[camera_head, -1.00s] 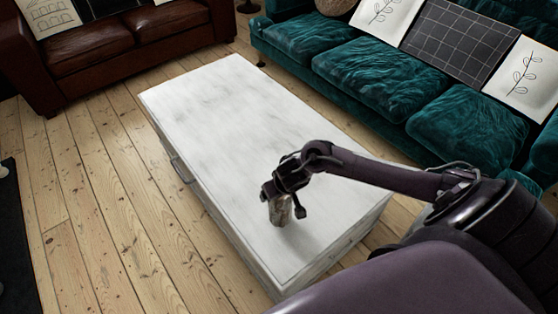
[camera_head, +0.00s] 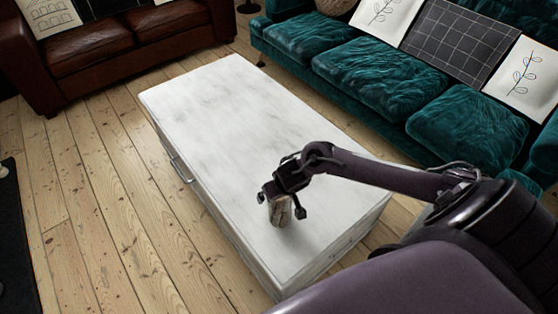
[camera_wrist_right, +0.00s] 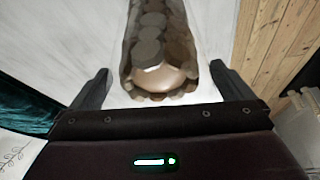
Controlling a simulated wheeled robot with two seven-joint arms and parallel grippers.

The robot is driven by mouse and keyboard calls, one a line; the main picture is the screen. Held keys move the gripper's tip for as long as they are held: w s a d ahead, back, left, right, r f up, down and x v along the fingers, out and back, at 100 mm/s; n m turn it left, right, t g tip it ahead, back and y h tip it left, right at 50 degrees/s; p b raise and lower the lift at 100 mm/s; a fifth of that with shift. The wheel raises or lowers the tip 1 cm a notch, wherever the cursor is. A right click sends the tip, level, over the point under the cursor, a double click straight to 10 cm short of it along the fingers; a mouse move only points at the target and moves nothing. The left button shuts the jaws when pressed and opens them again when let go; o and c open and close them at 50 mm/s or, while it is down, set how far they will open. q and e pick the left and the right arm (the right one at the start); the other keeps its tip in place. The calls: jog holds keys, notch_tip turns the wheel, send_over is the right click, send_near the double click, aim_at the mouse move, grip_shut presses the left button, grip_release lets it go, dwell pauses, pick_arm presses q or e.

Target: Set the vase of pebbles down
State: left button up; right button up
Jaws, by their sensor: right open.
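The vase of pebbles (camera_head: 281,211) stands on the near part of the white table (camera_head: 220,115). In the right wrist view the vase (camera_wrist_right: 160,50) is a clear vessel filled with brown and grey pebbles. It lies between the two fingers of my right gripper (camera_wrist_right: 160,92), with a gap on each side. My right gripper (camera_head: 281,198) is open around the top of the vase and partly hides it in the head view. My left gripper is not in view.
A teal sofa (camera_head: 375,77) with cushions stands along the right, behind the table. A brown leather sofa (camera_head: 95,47) is at the back left. The tabletop beyond the vase is clear. Floorboards (camera_head: 90,200) show to the left.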

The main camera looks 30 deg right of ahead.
jog(key=p+v, duration=0.4)
jog(key=v, duration=0.7)
jog(key=shift+s+r, duration=0.2)
jog(key=shift+r, duration=0.05)
